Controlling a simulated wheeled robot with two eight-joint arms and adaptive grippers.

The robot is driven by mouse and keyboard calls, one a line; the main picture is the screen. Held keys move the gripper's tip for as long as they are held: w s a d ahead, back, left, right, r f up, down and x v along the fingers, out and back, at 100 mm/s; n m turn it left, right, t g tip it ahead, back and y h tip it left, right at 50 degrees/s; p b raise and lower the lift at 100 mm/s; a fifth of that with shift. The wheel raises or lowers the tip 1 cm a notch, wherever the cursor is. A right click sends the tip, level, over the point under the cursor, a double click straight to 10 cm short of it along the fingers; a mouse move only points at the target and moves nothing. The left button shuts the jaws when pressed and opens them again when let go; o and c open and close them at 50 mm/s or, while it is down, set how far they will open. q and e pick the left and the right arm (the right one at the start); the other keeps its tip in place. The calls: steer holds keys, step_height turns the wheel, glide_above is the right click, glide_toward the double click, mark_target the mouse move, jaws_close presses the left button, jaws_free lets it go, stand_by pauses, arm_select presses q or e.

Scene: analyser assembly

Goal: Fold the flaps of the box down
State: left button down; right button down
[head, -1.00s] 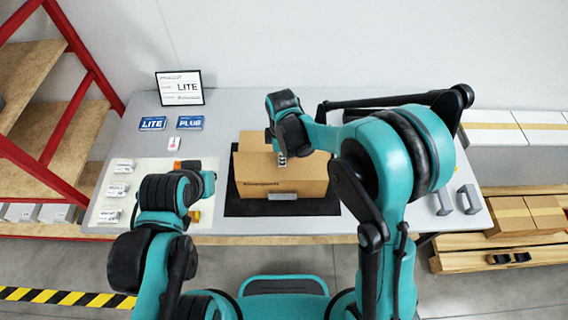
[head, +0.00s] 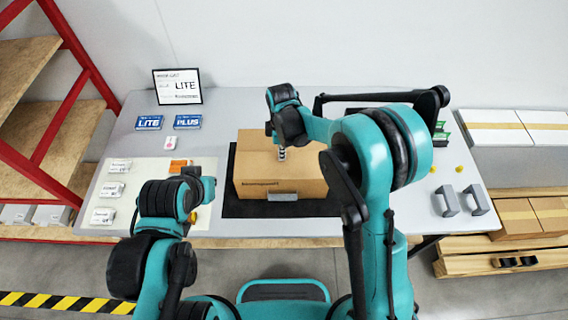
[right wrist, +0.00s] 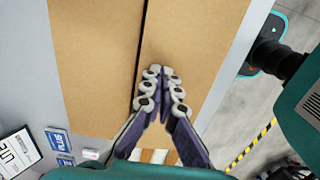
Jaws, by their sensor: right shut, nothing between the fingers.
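The brown cardboard box (head: 258,185) stands on a dark mat (head: 232,207) on the table. In the right wrist view two brown top flaps (right wrist: 97,60) (right wrist: 192,40) lie side by side, with a narrow dark gap between them. My right gripper (head: 282,153) is over the box top, fingers pointing down. In the right wrist view this gripper (right wrist: 161,74) is shut and empty, its tips close to the gap; I cannot tell if they touch. My left arm hangs left of the box; its fingers are hidden.
A framed sign (head: 178,87) and blue cards (head: 187,122) are at the back left. A light mat (head: 130,180) with labelled parts lies left of the box. Grey handle-like parts (head: 447,202) stand on the right. A red-framed shelf (head: 65,125) is on the left.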

steer(key=shift+r, duration=0.15)
steer(key=shift+f+b, duration=0.35)
steer(key=shift+f, duration=0.1)
stand_by(0.5)
stand_by(0.3)
step_height(320, 180, up, 8)
steer(key=p, duration=0.4)
steer(key=shift+f+p, duration=0.15)
steer(key=shift+p, duration=0.25)
steer(key=shift+f, duration=0.1)
